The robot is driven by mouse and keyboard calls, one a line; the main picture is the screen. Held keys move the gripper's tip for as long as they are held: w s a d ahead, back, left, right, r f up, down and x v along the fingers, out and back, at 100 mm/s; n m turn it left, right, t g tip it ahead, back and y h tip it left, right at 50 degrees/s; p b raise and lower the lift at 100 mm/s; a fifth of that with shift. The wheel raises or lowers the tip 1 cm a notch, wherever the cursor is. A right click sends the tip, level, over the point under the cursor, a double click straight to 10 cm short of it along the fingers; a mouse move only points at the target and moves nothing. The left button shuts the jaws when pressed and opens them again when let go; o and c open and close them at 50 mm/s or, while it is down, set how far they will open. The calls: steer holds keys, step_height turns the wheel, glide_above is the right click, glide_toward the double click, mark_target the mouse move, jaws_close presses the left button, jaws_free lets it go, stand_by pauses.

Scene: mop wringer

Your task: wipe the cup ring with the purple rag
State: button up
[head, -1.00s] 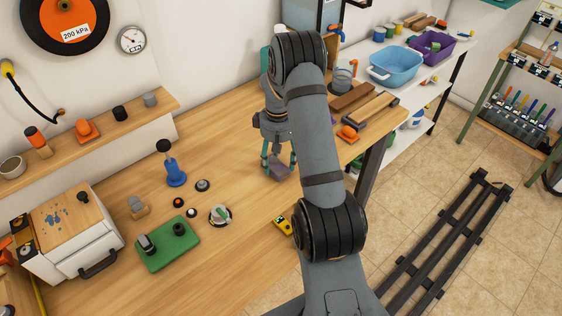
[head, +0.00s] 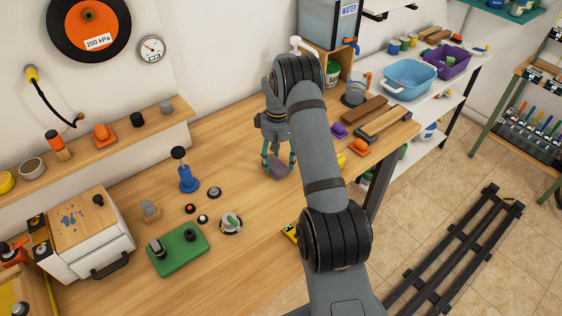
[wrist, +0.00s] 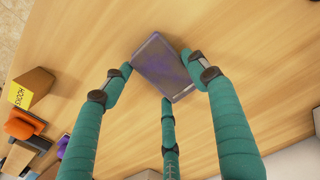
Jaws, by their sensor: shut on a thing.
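My gripper (head: 278,162) points down over the middle of the wooden bench. In the wrist view its teal fingers (wrist: 160,82) are shut on a flat, greyish-purple folded rag (wrist: 162,68). The rag also shows in the head view (head: 278,170), below the fingertips, at or just above the bench top; I cannot tell whether it touches. I cannot make out a cup ring on the bare wood; the arm and rag hide part of the bench.
A white box (head: 90,235) has blue spots on top. A small purple thing (head: 339,131) and wooden blocks (head: 385,122) lie to the right. Bare wood surrounds the rag.

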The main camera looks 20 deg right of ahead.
steer(key=shift+w+a, duration=0.25)
steer(key=shift+w, duration=0.6)
steer(key=shift+s+d+f+b, duration=0.15)
steer(key=shift+s+b, duration=0.15)
steer(key=shift+s, duration=0.35)
steer(key=shift+s+d+b, duration=0.2)
steer(key=shift+s+b, duration=0.05)
steer(key=shift+s, duration=0.45)
steer(key=shift+s+d+f+b, duration=0.15)
steer(key=shift+s+b, duration=0.15)
steer(key=shift+s, duration=0.35)
steer(key=shift+s+d+r+b, duration=0.1)
steer(key=shift+s+d+b, duration=0.1)
steer(key=shift+s, duration=0.45)
steer(key=shift+s+d+r+b, duration=0.15)
steer(key=shift+s+b, duration=0.1)
steer(key=shift+s, duration=0.45)
steer(key=shift+s+d+r+b, duration=0.1)
steer(key=shift+s+d+b, duration=0.1)
steer(key=shift+s, duration=0.45)
steer(key=shift+s+d+f+b, duration=0.15)
steer(key=shift+s+b, duration=0.15)
steer(key=shift+s, duration=0.35)
steer(key=shift+s+d+r+b, duration=0.1)
steer(key=shift+s+b, duration=0.2)
steer(key=shift+s, duration=0.3)
steer(key=shift+f, duration=0.1)
step_height(320, 180, up, 7)
steer(key=p, duration=0.5)
